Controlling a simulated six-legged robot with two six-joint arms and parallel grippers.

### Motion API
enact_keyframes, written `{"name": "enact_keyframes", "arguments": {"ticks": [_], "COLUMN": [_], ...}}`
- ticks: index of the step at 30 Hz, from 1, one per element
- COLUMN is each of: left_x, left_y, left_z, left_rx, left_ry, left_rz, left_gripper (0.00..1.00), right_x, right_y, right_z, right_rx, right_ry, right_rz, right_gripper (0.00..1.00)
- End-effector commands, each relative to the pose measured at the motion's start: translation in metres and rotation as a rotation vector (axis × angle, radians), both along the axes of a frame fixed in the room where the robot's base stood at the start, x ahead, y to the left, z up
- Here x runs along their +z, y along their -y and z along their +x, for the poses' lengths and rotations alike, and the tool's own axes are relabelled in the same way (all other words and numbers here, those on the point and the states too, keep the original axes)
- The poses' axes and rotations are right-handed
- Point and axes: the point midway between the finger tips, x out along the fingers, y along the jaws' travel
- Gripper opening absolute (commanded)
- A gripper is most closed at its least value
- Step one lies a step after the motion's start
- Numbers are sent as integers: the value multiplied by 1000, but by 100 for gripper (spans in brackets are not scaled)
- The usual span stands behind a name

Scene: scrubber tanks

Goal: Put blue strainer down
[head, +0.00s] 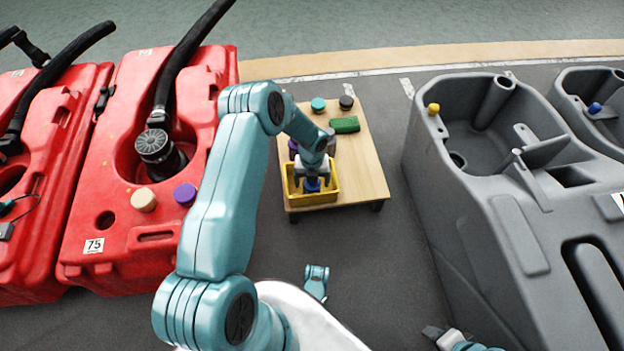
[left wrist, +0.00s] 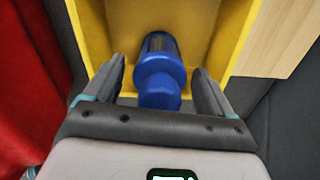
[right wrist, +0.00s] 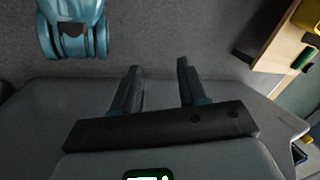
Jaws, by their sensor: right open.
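The blue strainer (head: 312,186) is in the yellow bin (head: 318,199) on the small wooden table; it also shows in the left wrist view (left wrist: 160,75). My left gripper (head: 312,176) reaches down over the bin. In the left wrist view its two fingers (left wrist: 160,82) stand apart on either side of the strainer, with gaps showing, so it looks open around it. Whether the strainer touches the bin floor is hard to tell.
The wooden table (head: 362,180) also holds a green block (head: 345,125), a teal cap (head: 318,104) and a dark cap (head: 346,102). Red tanks (head: 120,200) stand left, with a purple cap (head: 185,194) on one. Grey tanks (head: 470,180) stand right. The table's right side is clear.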

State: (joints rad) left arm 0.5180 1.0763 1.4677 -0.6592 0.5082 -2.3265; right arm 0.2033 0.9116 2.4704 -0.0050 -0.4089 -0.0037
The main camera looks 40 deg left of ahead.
Motion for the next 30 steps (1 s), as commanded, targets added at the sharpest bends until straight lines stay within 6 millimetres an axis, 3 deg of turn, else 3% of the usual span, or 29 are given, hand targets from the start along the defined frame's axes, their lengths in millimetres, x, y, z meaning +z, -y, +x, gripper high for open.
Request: {"name": "enact_keyframes", "arguments": {"ticks": [8, 18, 22, 27, 30], "left_x": [12, 90, 111, 122, 118], "left_y": [0, 0, 0, 3, 26], "left_z": [0, 0, 0, -1, -5], "left_rx": [0, 0, 1, 12, 124], "left_ry": [1, 1, 1, 1, 6], "left_rz": [1, 1, 0, -5, -46], "left_gripper": [84, 84, 84, 84, 84], "right_x": [8, 47, 54, 58, 57], "right_y": [-1, -6, -8, -9, -10], "right_z": [-4, -27, -29, -30, -30], "right_rx": [2, 14, 24, 30, 31], "right_ry": [-14, -90, -92, -93, -93], "right_rz": [3, 17, 18, 19, 19], "right_gripper": [43, 43, 43, 43, 43]}}
